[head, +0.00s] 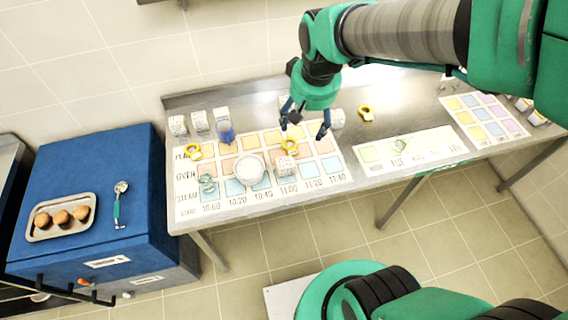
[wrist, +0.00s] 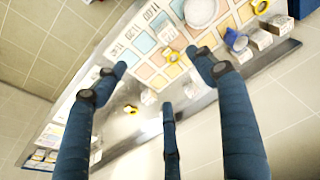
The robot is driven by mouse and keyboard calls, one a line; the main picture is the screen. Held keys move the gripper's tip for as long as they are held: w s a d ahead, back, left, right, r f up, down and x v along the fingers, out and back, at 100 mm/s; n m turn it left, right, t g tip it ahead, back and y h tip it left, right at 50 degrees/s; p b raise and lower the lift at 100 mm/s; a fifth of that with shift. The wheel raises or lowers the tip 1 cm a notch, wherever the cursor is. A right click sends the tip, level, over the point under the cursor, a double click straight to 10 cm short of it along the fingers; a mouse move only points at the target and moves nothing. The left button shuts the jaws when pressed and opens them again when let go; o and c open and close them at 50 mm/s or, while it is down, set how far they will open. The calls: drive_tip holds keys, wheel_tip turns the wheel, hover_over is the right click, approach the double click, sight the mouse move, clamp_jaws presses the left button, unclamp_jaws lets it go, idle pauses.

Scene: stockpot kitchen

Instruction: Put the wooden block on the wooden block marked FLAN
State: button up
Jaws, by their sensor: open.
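Several small pale blocks with marks too small to read stand on the steel table; I cannot tell which is marked FLAN. In the head view, one block (head: 286,166) is on the printed chart, one (head: 337,118) is right of my gripper, and three are in the back left corner, among them this block (head: 199,121). My gripper (head: 304,131) is open and empty above the chart's back right part. In the wrist view its fingers (wrist: 160,62) are spread, with a block (wrist: 148,97) and another block (wrist: 192,90) visible between them, apart from the fingertips.
The chart holds a white bowl (head: 249,170) and yellow rings, one (head: 289,146) under my gripper. A blue cup (head: 225,132) stands near the back left. A blue cabinet (head: 130,160) with a bun tray (head: 88,199) is left.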

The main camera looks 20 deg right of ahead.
drive_tip(key=w+a+f+g, duration=0.1)
drive_tip(key=w+a+f, duration=0.1)
drive_tip(key=w+f, duration=0.6)
drive_tip(key=g, duration=0.2)
hover_over(285, 162)
wheel_tip(285, 162, down, 12)
drive_tip(key=r, duration=0.1)
drive_tip(key=shift+w+f, duration=0.1)
drive_tip(key=shift+f, duration=0.1)
drive_tip(key=shift+f, duration=0.1)
drive_tip(key=shift+f+b, duration=0.85)
drive_tip(key=shift+f, duration=3.35)
drive_tip(key=shift+f+b, duration=0.6)
drive_tip(key=shift+f, duration=2)
drive_tip(key=shift+c, duration=0.6)
